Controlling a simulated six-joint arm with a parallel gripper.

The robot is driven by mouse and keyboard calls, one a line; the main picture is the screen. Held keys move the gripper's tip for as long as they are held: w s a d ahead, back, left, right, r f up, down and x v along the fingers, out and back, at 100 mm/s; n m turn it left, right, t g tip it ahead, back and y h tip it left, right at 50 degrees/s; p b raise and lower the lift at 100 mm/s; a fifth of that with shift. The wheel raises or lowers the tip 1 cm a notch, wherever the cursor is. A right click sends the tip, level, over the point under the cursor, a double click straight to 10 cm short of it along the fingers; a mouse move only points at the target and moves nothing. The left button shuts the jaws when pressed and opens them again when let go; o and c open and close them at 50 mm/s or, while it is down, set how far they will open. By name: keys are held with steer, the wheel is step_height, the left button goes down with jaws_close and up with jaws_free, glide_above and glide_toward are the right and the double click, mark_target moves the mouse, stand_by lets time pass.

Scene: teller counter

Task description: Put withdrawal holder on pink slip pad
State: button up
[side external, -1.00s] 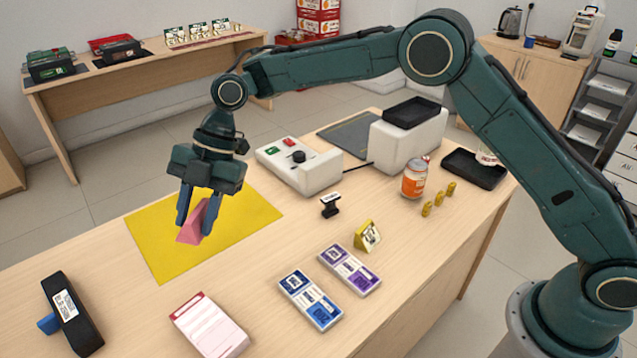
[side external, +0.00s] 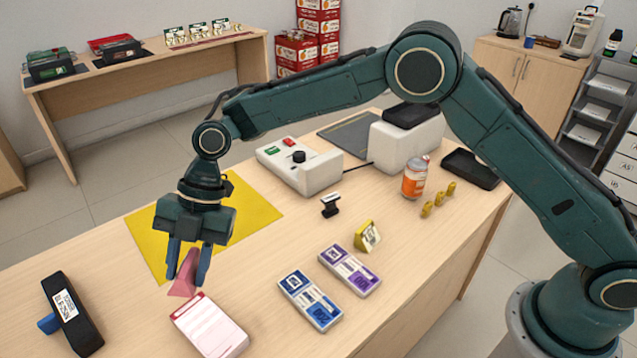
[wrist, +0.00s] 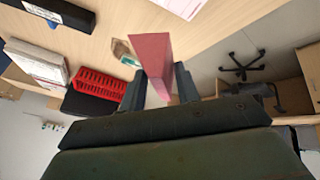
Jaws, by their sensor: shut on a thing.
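The withdrawal holder, a pink wedge (side external: 184,274), is held between the fingers of my gripper (side external: 187,268), which is shut on it. It also shows between the fingertips in the wrist view (wrist: 153,62). The pink slip pad (side external: 210,327), pale pink with a red band along its far edge, lies flat on the counter, just in front and to the right of the holder. The holder appears to be above the counter near the pad's far edge; the exact gap is hard to tell. Part of the pad shows at the top of the wrist view (wrist: 185,5).
A yellow mat (side external: 245,215) lies behind my gripper. A black stamp-like block (side external: 72,315) is left of the pad. Blue (side external: 310,299) and purple (side external: 350,270) slip pads lie to its right, with a yellow wedge (side external: 367,236) behind. Bare counter surrounds the pink pad.

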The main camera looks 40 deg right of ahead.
step_height(320, 180, down, 15)
steer(key=shift+r, duration=0.15)
stand_by(0.7)
steer(key=o, duration=1)
steer(key=v, duration=1.2)
